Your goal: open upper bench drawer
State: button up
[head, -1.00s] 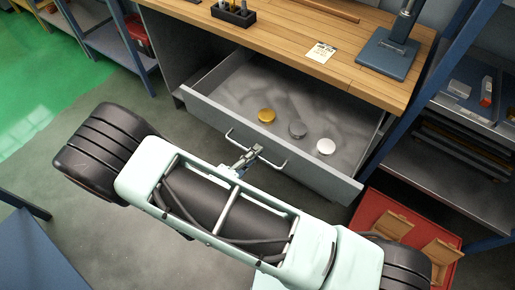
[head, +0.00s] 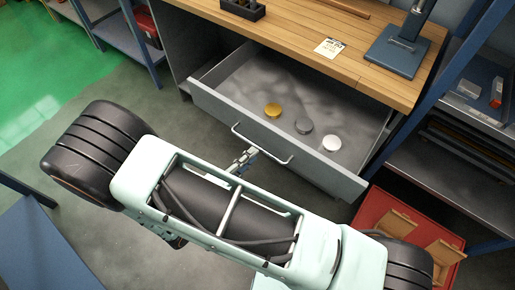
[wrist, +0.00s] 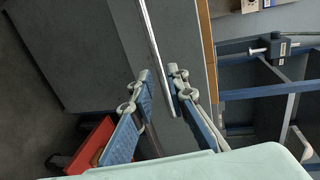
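The upper bench drawer (head: 290,133) is pulled well out from under the wooden bench top. A gold, a grey and a white disc lie inside it. Its bar handle (head: 270,154) runs across the grey front, and the bar also shows in the wrist view (wrist: 153,38). My gripper (head: 250,153) is at the middle of the handle. In the wrist view its two fingers (wrist: 160,80) stand apart, with the bar's end passing between them, nearer the right finger. I see no grip on the bar.
The bench top (head: 300,40) carries a card, a dark block holder and a blue stand (head: 400,58). A red bin (head: 400,215) with cardboard boxes sits on the floor at the right, beside blue shelving. Grey floor is free at the left.

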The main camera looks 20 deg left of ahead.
jog(key=v, duration=0.6)
jog(key=shift+s+a, duration=0.15)
jog(key=shift+s, duration=0.25)
